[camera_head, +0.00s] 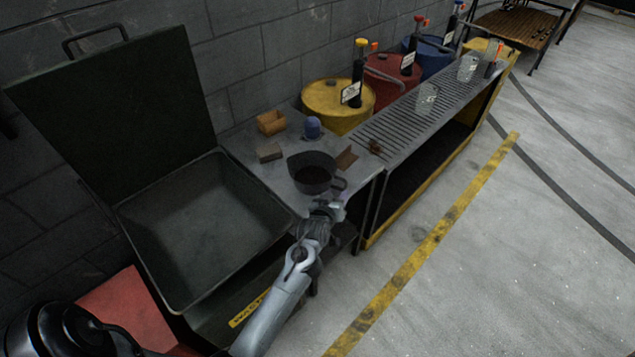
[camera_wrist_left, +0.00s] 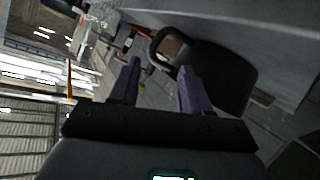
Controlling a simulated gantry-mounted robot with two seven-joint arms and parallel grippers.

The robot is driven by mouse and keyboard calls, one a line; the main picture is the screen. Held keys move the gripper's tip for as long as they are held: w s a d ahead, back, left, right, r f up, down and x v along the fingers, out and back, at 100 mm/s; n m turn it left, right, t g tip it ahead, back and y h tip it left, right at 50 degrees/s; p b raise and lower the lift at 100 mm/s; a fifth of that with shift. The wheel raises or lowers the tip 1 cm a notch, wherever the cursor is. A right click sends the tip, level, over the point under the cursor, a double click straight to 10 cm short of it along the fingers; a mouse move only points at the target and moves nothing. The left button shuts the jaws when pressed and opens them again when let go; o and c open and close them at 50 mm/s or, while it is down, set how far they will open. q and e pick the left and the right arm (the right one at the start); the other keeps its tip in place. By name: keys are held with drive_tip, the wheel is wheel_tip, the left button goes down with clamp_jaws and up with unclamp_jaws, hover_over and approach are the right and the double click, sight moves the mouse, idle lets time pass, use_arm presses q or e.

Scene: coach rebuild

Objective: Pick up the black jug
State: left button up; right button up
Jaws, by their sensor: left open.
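The black jug (camera_head: 313,171) stands upright on the small metal table beside the open bin. Its handle (camera_head: 341,183) points to the right and toward my arm. My left gripper (camera_head: 327,207) is just in front of the jug, close to the handle, with no contact visible. In the left wrist view, the two fingers of my left gripper (camera_wrist_left: 158,70) are apart with nothing between them. The jug (camera_wrist_left: 220,75) fills the area beyond the right finger, and its looped handle (camera_wrist_left: 153,46) lies ahead of the gap. My right gripper is not in view.
A large dark bin (camera_head: 200,230) with its lid raised stands left of the table. A wooden box (camera_head: 271,122), a brown block (camera_head: 269,153) and a blue round item (camera_head: 312,127) sit behind the jug. A slatted bench (camera_head: 430,105) with drums behind is to the right.

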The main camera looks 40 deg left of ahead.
sight(345, 184)
use_arm(q)
drive_tip(key=x, duration=0.3)
drive_tip(key=shift+w+a+b, duration=0.2)
drive_tip(key=shift+b, duration=0.15)
drive_tip(key=shift+d+b+x, duration=0.15)
drive_tip(key=shift+b+x, duration=0.4)
drive_tip(key=shift+x, duration=0.75)
drive_tip(key=shift+d+b+x, duration=0.1)
drive_tip(key=shift+b+x, duration=0.4)
drive_tip(key=shift+x, duration=0.8)
drive_tip(key=shift+w+r, duration=0.15)
drive_tip(key=shift+w, duration=0.05)
drive_tip(key=shift+c, duration=0.3)
clamp_jaws()
